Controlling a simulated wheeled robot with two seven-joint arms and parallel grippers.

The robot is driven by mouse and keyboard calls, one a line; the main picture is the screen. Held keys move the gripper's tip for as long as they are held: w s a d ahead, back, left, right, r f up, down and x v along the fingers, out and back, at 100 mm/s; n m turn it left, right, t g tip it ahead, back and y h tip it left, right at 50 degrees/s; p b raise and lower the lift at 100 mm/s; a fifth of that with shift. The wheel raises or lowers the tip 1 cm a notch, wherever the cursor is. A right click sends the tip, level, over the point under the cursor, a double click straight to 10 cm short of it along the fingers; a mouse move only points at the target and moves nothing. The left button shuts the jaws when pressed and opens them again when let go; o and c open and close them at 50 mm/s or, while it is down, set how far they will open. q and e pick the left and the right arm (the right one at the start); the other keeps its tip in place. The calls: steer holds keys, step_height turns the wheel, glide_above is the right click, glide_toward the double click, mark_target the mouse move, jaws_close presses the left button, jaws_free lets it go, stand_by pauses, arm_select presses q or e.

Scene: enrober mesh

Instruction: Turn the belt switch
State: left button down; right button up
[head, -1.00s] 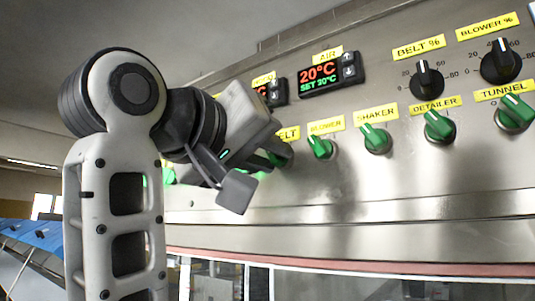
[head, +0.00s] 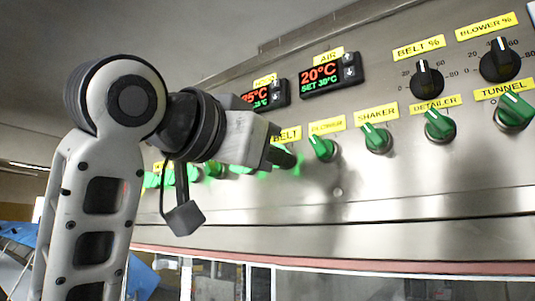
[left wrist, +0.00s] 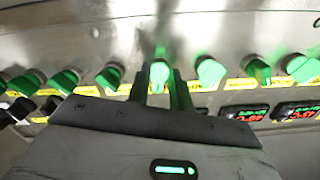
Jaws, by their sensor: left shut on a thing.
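The belt switch is a green knob under the yellow BELT label (head: 287,134) on the steel panel. In the head view my left gripper (head: 281,156) reaches it from the left and largely hides it. In the left wrist view the green belt switch (left wrist: 159,73) sits between the two dark fingers of my left gripper (left wrist: 160,88), which is shut on it. There the knob looks near upright, while the neighbouring blower knob (left wrist: 110,76) is tilted. My right gripper is not in view.
Green knobs for blower (head: 322,147), shaker (head: 376,138), detailer (head: 439,126) and tunnel (head: 513,112) run rightward. Black dials (head: 427,80) and displays (head: 331,75) are above. More green knobs lie left of the gripper. The lower panel is bare.

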arm_select(q)
steer(key=shift+m, duration=1.2)
steer(key=shift+r, duration=0.1)
steer(key=c, duration=1.5)
jaws_free()
steer(key=shift+a, duration=0.1)
